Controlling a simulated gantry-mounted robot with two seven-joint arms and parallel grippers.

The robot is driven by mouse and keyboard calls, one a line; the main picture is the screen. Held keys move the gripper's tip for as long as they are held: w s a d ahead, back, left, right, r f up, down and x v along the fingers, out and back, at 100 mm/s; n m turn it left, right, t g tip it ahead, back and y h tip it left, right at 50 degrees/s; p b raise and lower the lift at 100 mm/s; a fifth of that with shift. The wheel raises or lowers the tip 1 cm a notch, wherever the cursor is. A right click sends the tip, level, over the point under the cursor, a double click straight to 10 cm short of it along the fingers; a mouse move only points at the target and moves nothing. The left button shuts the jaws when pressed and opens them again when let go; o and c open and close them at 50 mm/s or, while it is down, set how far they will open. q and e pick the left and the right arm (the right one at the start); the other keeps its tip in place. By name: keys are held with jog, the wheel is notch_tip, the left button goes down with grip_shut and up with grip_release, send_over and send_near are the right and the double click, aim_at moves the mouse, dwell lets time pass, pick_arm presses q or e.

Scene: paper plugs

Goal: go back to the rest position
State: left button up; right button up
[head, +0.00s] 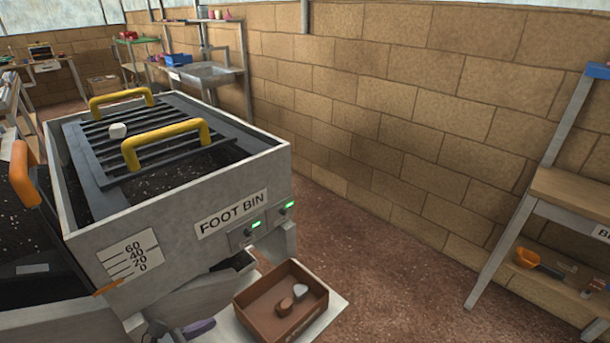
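Neither of my grippers shows in the head view. A large grey bin labelled FOOT BIN (230,211) stands at the left with dark, speckled material inside. A grate of dark bars with two yellow handles (170,138) lies across its top. A whitish lump (118,131) sits on the bars. A brown tray (262,312) stands below the bin's front and holds a brown piece (285,306) and a pale grey piece (301,291).
Two green lights (256,225) glow on the bin's front. A wooden shelf unit (570,190) stands at the right, with an orange scoop (530,260) low down. A sink bench (205,75) is at the back. The reddish floor (400,265) between is clear.

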pick_arm(q)
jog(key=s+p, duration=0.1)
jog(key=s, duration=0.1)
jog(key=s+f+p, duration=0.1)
jog(key=p, duration=0.1)
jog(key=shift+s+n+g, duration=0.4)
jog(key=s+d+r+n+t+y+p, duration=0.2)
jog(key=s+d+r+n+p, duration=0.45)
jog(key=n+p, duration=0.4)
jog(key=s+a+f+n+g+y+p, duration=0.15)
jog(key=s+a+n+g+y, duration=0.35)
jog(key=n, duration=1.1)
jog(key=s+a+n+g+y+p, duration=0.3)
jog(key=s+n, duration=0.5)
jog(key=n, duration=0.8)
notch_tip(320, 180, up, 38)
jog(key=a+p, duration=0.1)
jog(key=p, duration=3.5)
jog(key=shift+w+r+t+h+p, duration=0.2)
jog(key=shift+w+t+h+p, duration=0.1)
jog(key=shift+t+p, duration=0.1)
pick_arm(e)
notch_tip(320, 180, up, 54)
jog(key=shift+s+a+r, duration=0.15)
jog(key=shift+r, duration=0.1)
